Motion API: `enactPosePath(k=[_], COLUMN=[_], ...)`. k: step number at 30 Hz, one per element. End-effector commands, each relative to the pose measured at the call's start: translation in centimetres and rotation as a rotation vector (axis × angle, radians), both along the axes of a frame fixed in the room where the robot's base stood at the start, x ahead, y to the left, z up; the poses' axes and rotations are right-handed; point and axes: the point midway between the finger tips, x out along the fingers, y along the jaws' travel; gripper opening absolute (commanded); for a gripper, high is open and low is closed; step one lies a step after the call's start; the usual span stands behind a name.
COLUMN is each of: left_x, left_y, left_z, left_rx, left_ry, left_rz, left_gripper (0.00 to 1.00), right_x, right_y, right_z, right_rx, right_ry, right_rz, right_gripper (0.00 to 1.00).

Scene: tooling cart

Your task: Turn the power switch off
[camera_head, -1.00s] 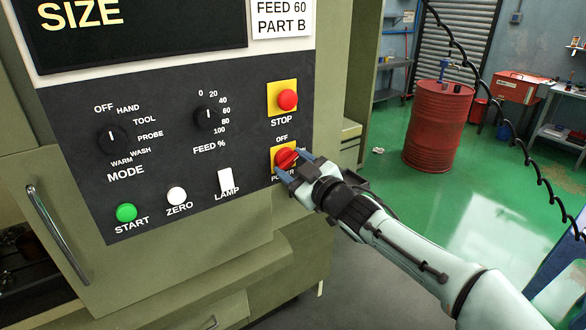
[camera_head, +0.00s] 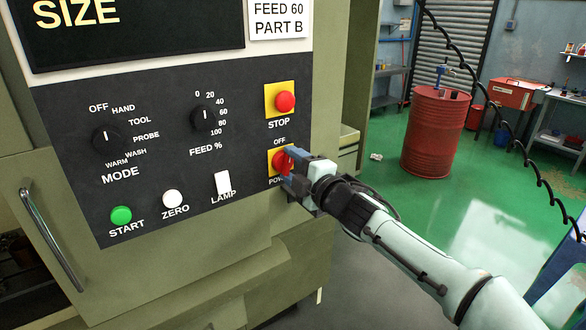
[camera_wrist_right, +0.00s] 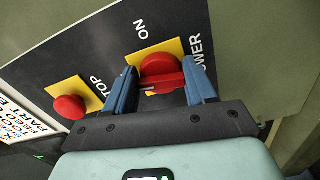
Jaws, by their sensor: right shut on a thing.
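The power switch (camera_head: 280,162) is a red rotary knob on a yellow plate at the lower right of the dark control panel, with "OFF" above it. My right gripper (camera_head: 291,168) is shut on its raised red handle, and the upper finger covers part of the knob. In the right wrist view, the blue fingers stand at either end of the handle of the red knob (camera_wrist_right: 162,68). The handle lies nearly in line with the STOP button, and a pale mark shows toward its left end. "ON" is readable beside the plate there. My left gripper is not in view.
The red STOP button (camera_head: 285,101) sits just above the switch. The white LAMP rocker (camera_head: 222,182), ZERO button (camera_head: 172,198) and green START button (camera_head: 121,215) lie to the left. A red drum (camera_head: 435,130) stands on the open green floor behind.

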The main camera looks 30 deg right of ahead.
Motion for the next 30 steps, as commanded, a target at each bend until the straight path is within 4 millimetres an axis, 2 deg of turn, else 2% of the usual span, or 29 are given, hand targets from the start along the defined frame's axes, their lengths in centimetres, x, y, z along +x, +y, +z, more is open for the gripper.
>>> enactPosePath(k=[12,28,29,30], left_x=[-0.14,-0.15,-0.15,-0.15], left_y=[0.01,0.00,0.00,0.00], left_z=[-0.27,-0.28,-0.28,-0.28], left_rx=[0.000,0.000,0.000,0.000], left_ry=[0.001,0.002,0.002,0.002], left_rz=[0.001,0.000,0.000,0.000], left_gripper=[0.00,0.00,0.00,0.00], right_x=[0.00,-0.02,-0.02,-0.02], right_y=[-0.07,-0.08,-0.08,-0.08], right_z=[0.39,0.51,0.52,0.52], right_rx=[-0.168,-0.188,-0.188,-0.188], right_ry=[-0.018,-0.022,-0.022,-0.022], right_rz=[-0.001,-0.001,-0.001,-0.001], right_gripper=[0.25,0.25,0.65,0.78])
